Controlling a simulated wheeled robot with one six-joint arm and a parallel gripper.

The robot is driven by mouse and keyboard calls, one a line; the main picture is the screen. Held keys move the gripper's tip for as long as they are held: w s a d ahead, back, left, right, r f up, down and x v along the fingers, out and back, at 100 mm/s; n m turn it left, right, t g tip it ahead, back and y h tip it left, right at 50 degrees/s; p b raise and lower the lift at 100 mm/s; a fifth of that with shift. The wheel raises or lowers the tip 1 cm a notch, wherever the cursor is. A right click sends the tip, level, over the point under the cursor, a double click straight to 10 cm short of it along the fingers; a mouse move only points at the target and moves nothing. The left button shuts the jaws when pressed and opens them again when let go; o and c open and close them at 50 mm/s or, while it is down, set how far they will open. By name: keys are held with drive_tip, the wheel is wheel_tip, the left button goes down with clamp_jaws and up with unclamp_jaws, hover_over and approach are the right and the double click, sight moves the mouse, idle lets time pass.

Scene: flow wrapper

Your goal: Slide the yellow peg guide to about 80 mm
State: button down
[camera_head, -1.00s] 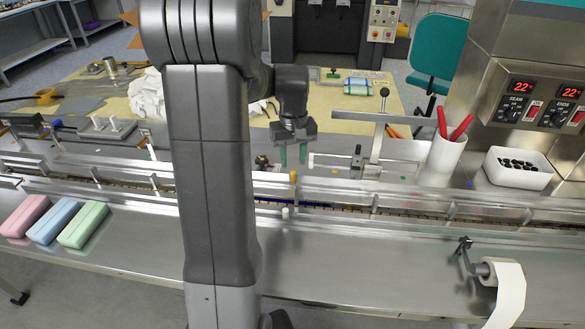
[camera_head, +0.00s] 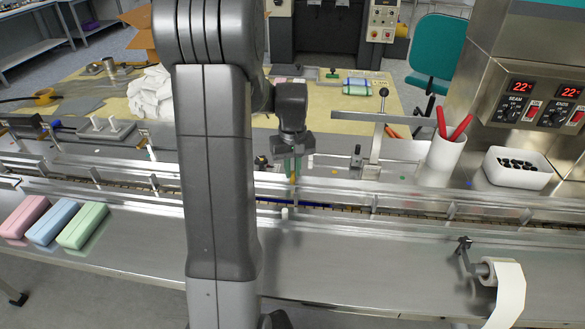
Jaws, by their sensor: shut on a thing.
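My gripper (camera_head: 292,170) points down at the peg. No readable scale figures show near the peg.
A white peg (camera_head: 285,213) stands at the near rail. A lever with a black knob (camera_head: 383,92) and a flat bar rise behind, to the right. A white cup (camera_head: 445,155) with red-handled tools and a white bin (camera_head: 517,167) stand farther right. Pastel blocks (camera_head: 54,222) lie at left.

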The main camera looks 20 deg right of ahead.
drive_tip(key=shift+s+a, duration=0.35)
drive_tip(key=shift+s, duration=0.25)
drive_tip(key=c, duration=1.4)
unclamp_jaws()
drive_tip(key=shift+c, duration=0.2)
wheel_tip(320, 180, up, 14)
drive_tip(key=shift+f, duration=0.15)
